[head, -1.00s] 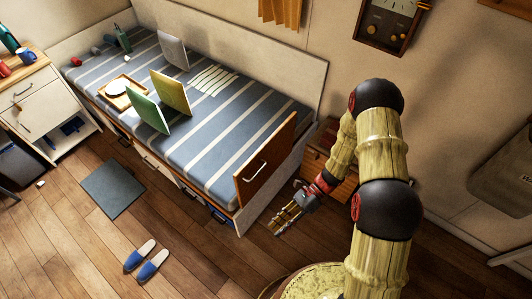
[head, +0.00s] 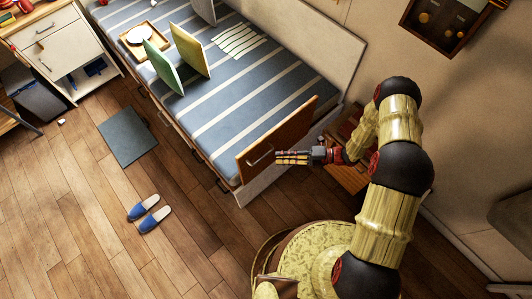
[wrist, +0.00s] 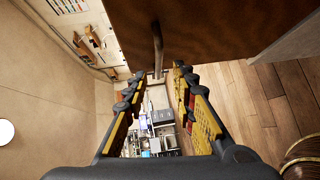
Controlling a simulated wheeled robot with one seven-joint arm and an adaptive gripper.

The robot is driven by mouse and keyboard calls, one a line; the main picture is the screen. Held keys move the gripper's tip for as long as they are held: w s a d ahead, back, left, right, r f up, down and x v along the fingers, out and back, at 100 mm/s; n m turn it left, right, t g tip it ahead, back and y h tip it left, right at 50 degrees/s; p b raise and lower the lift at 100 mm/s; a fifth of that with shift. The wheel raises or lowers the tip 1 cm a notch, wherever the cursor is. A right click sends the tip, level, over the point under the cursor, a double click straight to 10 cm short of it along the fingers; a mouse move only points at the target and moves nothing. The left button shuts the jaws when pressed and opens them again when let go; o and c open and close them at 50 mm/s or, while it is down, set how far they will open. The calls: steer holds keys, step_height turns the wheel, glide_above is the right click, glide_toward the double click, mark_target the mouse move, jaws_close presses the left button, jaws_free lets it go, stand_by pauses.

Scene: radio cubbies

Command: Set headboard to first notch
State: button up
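The headboard (head: 292,131) is a brown wooden panel at the near end of the bed, standing tilted. Its metal handle (head: 260,158) is on its outer face. My gripper (head: 278,157) is in front of that face, with its fingertips close to the handle. In the wrist view the headboard (wrist: 215,30) fills the top. The handle (wrist: 157,45) sticks out between and just beyond my fingertips (wrist: 157,72). The fingers are apart, with nothing gripped. I cannot tell whether they touch the handle. The notches are not visible.
The striped bed (head: 235,90) holds a green panel (head: 163,66), a yellow panel (head: 190,50) and a tray (head: 148,38). A wooden nightstand (head: 345,178) stands beside the headboard under my arm.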

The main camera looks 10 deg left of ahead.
mark_target(264, 157)
steer(key=shift+m, duration=0.5)
steer(key=shift+s+a+f+b, duration=0.15)
steer(key=shift+a+b, duration=0.1)
steer(key=shift+a, duration=1.05)
steer(key=shift+s+a+f+b, duration=0.15)
steer(key=shift+a+b, duration=0.15)
steer(key=shift+a, duration=0.95)
steer(key=shift+s+a+f+b, duration=0.15)
steer(key=shift+a+b, duration=0.1)
steer(key=shift+a, duration=1.05)
steer(key=shift+w, duration=0.1)
steer(key=shift+c, duration=0.2)
jaws_close()
steer(key=shift+d, duration=0.1)
